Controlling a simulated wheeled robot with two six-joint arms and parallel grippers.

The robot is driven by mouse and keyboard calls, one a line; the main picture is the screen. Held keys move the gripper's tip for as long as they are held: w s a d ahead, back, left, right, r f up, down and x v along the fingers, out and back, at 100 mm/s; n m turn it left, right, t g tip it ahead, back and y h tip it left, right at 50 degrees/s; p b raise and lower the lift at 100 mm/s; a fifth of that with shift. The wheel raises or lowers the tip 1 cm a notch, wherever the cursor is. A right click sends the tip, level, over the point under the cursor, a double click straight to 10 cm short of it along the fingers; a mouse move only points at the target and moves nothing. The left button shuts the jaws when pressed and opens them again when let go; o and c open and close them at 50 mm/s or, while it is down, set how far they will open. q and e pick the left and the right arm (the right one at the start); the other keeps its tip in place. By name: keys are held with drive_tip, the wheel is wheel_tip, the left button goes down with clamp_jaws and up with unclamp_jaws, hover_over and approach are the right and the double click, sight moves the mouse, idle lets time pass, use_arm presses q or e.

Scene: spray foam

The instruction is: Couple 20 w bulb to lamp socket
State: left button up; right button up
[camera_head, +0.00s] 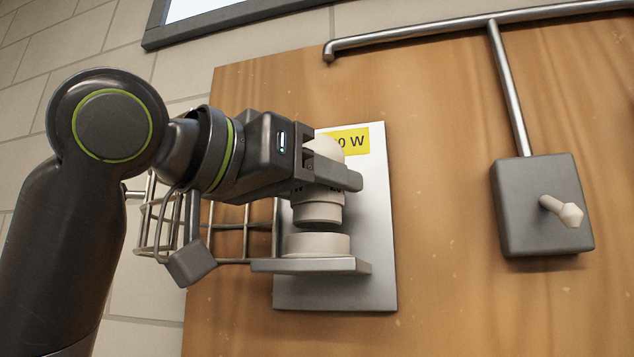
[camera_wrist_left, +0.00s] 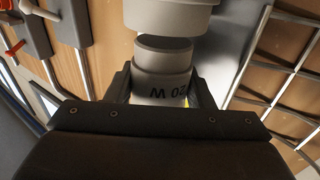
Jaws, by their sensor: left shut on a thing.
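My left gripper (camera_head: 335,178) is shut on the 20 W bulb (camera_head: 317,208) and holds it upright with its pale base down. The bulb's rounded top is partly hidden by the fingers. The pale round lamp socket (camera_head: 317,244) sits on a grey shelf bracket (camera_head: 312,265) directly below the bulb. A small gap shows between base and socket. In the left wrist view, the bulb (camera_wrist_left: 163,85) shows its "20 W" print upside down between the fingers, and the socket (camera_wrist_left: 170,15) is at the top edge. My right gripper is not in view.
A metal backplate (camera_head: 378,230) with a yellow label (camera_head: 352,141), partly covered, is on a wooden board (camera_head: 440,180). A wire cage (camera_head: 155,215) is to the left, behind my arm. A switch box (camera_head: 515,205) with a lever (camera_head: 562,211) and pipes (camera_head: 508,85) are to the right.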

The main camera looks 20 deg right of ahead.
sight(300, 211)
use_arm(q)
drive_tip(key=shift+f+b, duration=1.4)
drive_tip(key=shift+f, duration=0.15)
drive_tip(key=o, duration=1.1)
drive_tip(key=shift+r, duration=5.05)
drive_tip(key=shift+f, duration=0.1)
